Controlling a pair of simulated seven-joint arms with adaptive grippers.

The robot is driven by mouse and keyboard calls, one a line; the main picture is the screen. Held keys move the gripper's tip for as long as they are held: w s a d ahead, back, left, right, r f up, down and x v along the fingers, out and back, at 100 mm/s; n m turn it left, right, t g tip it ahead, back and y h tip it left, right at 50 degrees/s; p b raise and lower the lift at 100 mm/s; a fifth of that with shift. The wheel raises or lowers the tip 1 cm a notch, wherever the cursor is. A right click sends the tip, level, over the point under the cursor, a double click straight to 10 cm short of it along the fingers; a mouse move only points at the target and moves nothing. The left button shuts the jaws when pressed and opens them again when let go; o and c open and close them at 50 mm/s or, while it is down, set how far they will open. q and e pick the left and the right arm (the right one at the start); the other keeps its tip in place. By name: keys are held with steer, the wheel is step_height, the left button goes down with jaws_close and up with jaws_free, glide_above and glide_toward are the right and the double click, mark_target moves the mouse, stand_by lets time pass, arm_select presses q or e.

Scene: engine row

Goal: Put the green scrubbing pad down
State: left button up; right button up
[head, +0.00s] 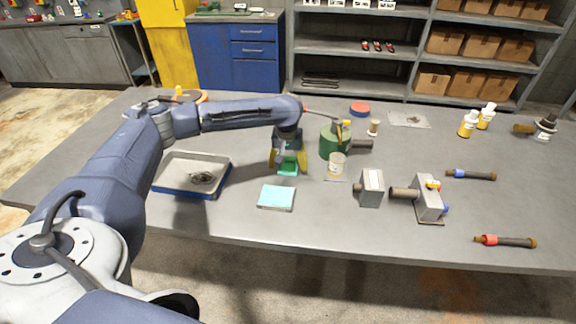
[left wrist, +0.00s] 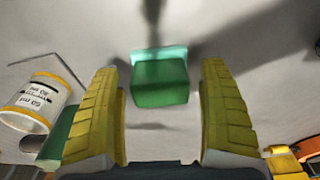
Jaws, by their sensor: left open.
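The green scrubbing pad (head: 287,168) is between the yellow fingers of my left gripper (head: 288,162), near the middle of the table in the head view. In the left wrist view the green pad (left wrist: 160,84) shows ahead of the fingers, with a clear gap on each side. My left gripper is open and points down. Whether the pad lies flat on the table is partly hidden by the fingers. A pale teal strip shows at the pad's far edge in the left wrist view. My right gripper is not in view.
A pale cyan pad (head: 276,197) lies just in front. A tray (head: 168,187) stands to the left. A green canister (head: 333,143) and a labelled cup (head: 337,165) stand close on the right; the cup (left wrist: 35,101) also shows in the left wrist view. Metal parts lie further right.

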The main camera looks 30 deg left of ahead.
mark_target(288, 161)
arm_select(q)
steer(key=r, duration=0.3)
steer(key=s+r, duration=0.1)
steer(key=r, duration=0.7)
steer(key=shift+s+d, duration=0.2)
steer(key=shift+d, duration=0.1)
